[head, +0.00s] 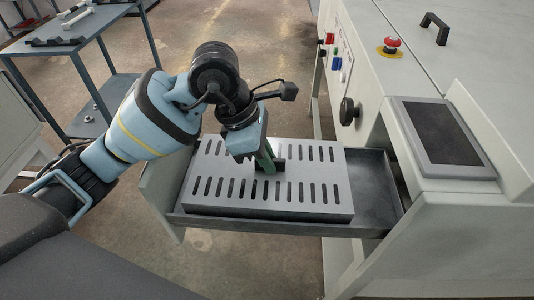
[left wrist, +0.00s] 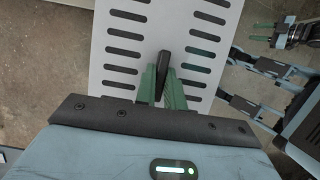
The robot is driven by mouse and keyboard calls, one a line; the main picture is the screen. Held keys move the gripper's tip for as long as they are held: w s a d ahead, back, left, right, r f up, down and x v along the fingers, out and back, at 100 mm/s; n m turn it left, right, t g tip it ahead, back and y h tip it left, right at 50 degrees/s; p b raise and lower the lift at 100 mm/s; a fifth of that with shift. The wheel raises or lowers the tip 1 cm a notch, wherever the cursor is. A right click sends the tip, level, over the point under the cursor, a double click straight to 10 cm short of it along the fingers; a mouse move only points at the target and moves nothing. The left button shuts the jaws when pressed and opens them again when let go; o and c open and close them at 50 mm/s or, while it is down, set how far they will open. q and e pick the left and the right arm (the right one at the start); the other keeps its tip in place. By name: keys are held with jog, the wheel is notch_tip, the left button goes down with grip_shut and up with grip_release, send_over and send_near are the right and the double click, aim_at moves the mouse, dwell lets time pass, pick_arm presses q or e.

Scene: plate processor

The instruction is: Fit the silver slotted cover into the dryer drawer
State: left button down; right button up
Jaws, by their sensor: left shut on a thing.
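The silver slotted cover (head: 222,163) is a flat grey plate with rows of slots and a small black handle (left wrist: 163,66) in its middle. My left gripper (head: 268,164) is shut on that handle from above. The dark dryer drawer (head: 372,185) is pulled out, and the cover lies level over its left and middle part. Bare drawer shows to the right of the cover. I cannot tell whether the cover rests in the drawer or hovers just above it. My right gripper (left wrist: 268,33) shows in the left wrist view, open and empty, away from the cover.
The pale machine body stands to the right, with a dark screen panel (head: 440,131), a red button (head: 389,46) and a black knob (head: 348,111). A blue-grey table (head: 98,18) with tools stands at the back left. Floor beyond the drawer is clear.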

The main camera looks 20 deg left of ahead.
pick_arm(q)
jog(key=c, duration=1.5)
grip_release()
jog(key=shift+r, duration=0.15)
jog(key=shift+r, duration=0.3)
jog(key=v, duration=1.1)
jog(key=shift+s+a+r+p, duration=0.1)
jog(key=shift+a+r+p, duration=0.2)
jog(key=shift+p, duration=0.1)
jog(key=shift+d+f, duration=0.1)
